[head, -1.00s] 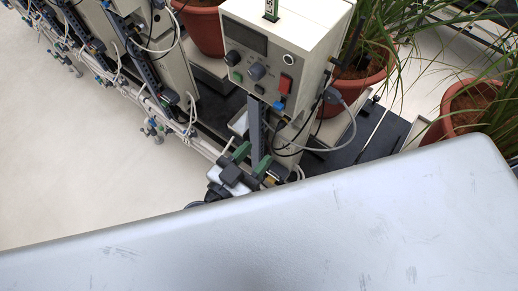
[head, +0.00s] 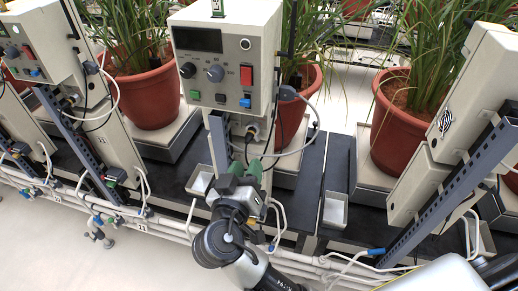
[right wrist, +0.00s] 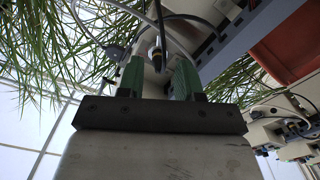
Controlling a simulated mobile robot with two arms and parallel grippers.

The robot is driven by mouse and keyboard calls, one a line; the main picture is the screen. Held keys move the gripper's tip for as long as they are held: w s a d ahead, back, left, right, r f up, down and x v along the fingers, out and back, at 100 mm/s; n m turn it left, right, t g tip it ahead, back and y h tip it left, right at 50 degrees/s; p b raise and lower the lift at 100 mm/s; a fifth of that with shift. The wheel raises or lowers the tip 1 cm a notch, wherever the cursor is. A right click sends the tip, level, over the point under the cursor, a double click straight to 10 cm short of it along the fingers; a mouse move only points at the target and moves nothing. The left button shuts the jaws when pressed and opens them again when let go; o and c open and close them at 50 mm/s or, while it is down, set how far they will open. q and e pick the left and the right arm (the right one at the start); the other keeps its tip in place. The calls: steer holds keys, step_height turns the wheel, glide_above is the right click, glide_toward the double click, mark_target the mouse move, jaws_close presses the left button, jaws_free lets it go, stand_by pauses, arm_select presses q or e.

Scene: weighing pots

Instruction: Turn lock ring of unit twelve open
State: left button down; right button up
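A beige control unit (head: 262,70) with a dark display, knobs and a red switch stands upright at the centre of the head view. Its green label is cut off and I cannot read a number. Under the box a cable connector with a metallic ring (head: 252,132) shows, partly hidden; I take it for the lock ring. My right gripper (head: 246,168), with green fingers, is just below it. In the right wrist view the right gripper (right wrist: 158,75) is open, with a connector (right wrist: 157,53) seen between the fingertips; contact does not show. My left gripper is not in view.
A slotted grey post (head: 218,143) stands left of the connector. A grey cable (head: 318,125) loops at its right. White pipes (head: 160,225) run along the front edge. Potted plants (head: 402,125) and neighbouring units (head: 455,130) flank the unit. Pale floor (head: 50,250) is free at lower left.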

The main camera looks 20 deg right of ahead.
mark_target(257, 142)
steer(key=p+x, duration=0.1)
steer(key=x, duration=0.6)
steer(key=shift+w+d, duration=0.25)
steer(key=shift+w, duration=0.1)
